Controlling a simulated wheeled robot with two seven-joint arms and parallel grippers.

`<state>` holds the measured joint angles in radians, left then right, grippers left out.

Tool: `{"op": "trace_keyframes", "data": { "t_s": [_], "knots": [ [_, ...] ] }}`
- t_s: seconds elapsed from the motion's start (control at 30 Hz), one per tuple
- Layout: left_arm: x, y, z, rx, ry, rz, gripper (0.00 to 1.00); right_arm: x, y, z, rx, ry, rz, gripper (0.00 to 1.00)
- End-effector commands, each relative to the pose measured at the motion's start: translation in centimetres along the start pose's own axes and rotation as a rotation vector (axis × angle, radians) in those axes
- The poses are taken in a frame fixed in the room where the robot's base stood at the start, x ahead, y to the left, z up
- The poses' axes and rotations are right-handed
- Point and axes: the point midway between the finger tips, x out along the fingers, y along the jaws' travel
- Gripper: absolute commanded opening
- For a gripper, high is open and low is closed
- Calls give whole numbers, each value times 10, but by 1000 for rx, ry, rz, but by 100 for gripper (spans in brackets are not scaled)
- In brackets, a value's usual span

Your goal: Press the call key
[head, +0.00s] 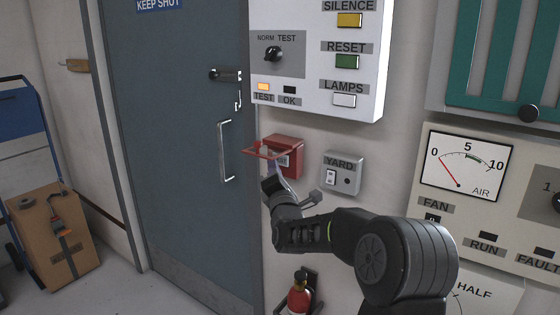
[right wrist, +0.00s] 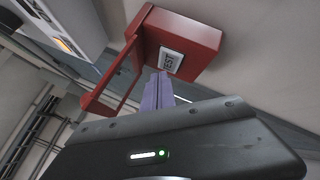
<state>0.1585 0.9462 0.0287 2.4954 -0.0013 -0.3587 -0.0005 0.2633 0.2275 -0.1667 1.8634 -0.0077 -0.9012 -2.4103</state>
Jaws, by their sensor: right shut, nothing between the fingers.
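The red call box (head: 288,157) is on the wall beside the door, with its red cover (head: 262,151) swung out from it. The box (right wrist: 185,35) and the open cover (right wrist: 118,80) also show in the right wrist view. A white key (right wrist: 171,61) with dark lettering, too blurred to read, is on the box's face. My right gripper (head: 266,156) is shut and empty, with its fingertips in front of the box by the cover. In the right wrist view its purple fingers (right wrist: 160,80) reach close to the key; I cannot tell whether they touch it. My left gripper is not in view.
A white panel (head: 312,95) with a lit TEST lamp is above the box. A grey YARD switch box (head: 343,176) is to its right. The blue door (head: 180,120) is to the left. A fire extinguisher (head: 298,298) stands below, and a gauge panel (head: 470,205) is at right.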

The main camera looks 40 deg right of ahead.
Motion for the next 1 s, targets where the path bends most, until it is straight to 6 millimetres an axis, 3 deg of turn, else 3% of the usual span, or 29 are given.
{"op": "trace_keyframes", "data": {
  "t_s": [1.0],
  "knots": [
    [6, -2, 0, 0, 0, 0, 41, 8, -6, 6, 0, 0, 0, 0]
  ]
}}
